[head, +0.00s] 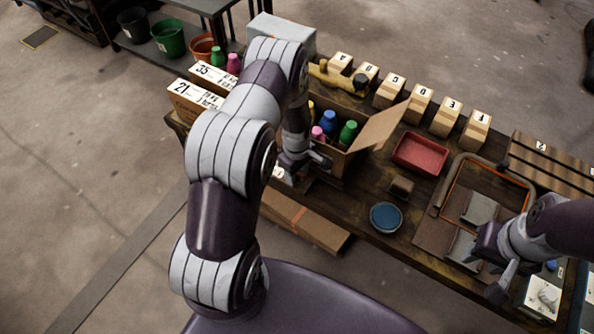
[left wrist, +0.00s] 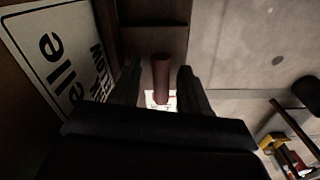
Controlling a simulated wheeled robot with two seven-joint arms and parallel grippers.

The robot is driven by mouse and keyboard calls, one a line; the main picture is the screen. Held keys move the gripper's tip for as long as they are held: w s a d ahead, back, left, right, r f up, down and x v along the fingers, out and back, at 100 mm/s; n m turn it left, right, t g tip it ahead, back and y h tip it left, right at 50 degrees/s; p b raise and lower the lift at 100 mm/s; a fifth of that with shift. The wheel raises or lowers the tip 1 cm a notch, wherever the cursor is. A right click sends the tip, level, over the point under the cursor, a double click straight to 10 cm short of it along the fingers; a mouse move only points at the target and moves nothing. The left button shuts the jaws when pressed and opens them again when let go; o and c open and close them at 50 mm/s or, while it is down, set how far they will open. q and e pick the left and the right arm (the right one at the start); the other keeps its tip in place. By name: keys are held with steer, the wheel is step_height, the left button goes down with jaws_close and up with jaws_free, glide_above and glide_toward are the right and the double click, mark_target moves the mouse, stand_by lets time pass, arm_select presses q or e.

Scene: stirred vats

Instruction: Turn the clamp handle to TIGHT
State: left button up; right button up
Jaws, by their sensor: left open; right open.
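My left gripper (head: 308,166) is beside the open cardboard box at the near edge of the workbench in the head view. In the left wrist view its two dark fingers (left wrist: 158,95) are open. A dark red, rounded handle (left wrist: 160,76) stands between them, with gaps visible on both sides. A pale plate with red marks shows behind the handle, mostly hidden, so I cannot read TIGHT or the handle's setting. In the head view I cannot make out the handle. My right gripper (head: 488,278) is open and empty, above the right part of the bench.
The open cardboard box (head: 350,166) holds several coloured bottles. A red tray (head: 421,153), a blue round dish (head: 386,217) and several lettered blocks (head: 446,118) stand on the bench. A lettered white sign (left wrist: 55,50) is close on the left in the left wrist view.

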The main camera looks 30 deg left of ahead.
arm_select(q)
steer(key=shift+f, duration=0.1)
jaws_close()
steer(key=shift+m, duration=0.3)
steer(key=m, duration=0.4)
steer(key=shift+b, duration=0.3)
steer(key=m, duration=0.4)
steer(key=shift+m, duration=0.3)
steer(key=m, duration=0.4)
steer(key=shift+b, duration=0.3)
steer(key=m, duration=0.4)
steer(key=shift+m, duration=0.5)
